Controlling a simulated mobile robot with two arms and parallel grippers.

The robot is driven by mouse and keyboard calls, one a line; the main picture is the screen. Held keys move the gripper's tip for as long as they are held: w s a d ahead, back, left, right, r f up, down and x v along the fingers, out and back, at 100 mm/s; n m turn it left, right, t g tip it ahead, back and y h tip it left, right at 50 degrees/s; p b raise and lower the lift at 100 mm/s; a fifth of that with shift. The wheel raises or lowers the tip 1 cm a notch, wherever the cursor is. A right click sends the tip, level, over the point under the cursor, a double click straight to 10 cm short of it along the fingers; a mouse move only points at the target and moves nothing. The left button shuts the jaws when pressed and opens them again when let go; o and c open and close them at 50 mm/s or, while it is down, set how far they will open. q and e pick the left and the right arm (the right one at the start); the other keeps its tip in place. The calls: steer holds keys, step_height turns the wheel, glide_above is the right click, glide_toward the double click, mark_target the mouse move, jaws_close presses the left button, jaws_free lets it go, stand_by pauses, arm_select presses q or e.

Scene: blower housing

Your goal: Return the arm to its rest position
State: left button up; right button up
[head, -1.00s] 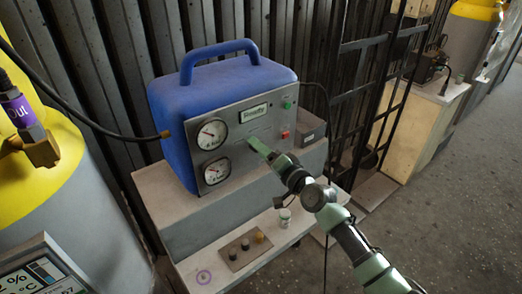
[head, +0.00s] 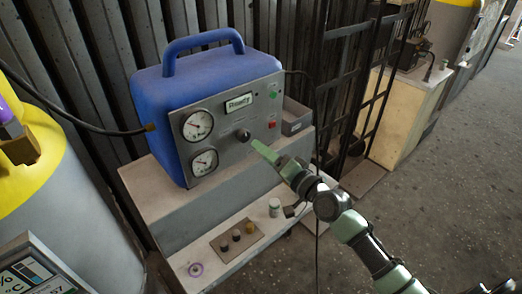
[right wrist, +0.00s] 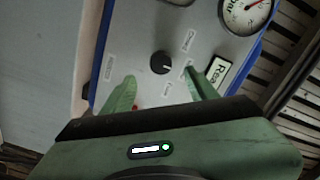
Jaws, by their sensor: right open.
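My right gripper (head: 262,150) is in front of the grey panel of the blue machine (head: 215,82). In the right wrist view its two green fingers (right wrist: 158,86) are spread apart with nothing between them. A black knob (right wrist: 160,63) on the panel shows beyond the fingertips, apart from them. The knob also shows in the head view (head: 243,135), just up and left of the fingertips. The lit display (head: 238,102) reads "Ready". My left gripper is not in view.
Two round gauges (head: 198,125) are on the panel. A small jar (head: 274,207) and a plate with several small knobs (head: 236,240) are on the lower shelf. A yellow and grey tank (head: 60,210) stands at left. Open floor (head: 430,190) lies at right.

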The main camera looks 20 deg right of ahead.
stand_by(0.3)
steer(key=s+d+f+n+g+h, duration=0.1)
steer(key=d+f+g+h, duration=0.1)
steer(key=f, duration=0.8)
steer(key=s+d+f+g+h, duration=0.1)
steer(key=s+f, duration=0.1)
steer(key=f, duration=0.8)
steer(key=s+d+f+n+g+h, duration=0.1)
steer(key=s+f+g, duration=0.2)
steer(key=s+f, duration=0.5)
steer(key=s+f+n+g+h, duration=0.15)
steer(key=s+f, duration=0.35)
steer(key=f, duration=0.8)
steer(key=s+a+f+n+g, duration=0.1)
steer(key=s+f, duration=0.5)
steer(key=s, duration=0.6)
steer(key=s+a+f+n+g, duration=0.1)
steer(key=s+f+n+g, duration=0.2)
steer(key=s, duration=1)
steer(key=s+a+f+n+g, duration=0.1)
steer(key=s+f+n+g, duration=0.2)
steer(key=s+f, duration=0.7)
steer(key=shift+s+g+h, duration=0.35)
steer(key=shift+s+g, duration=0.4)
steer(key=shift+s, duration=0.4)
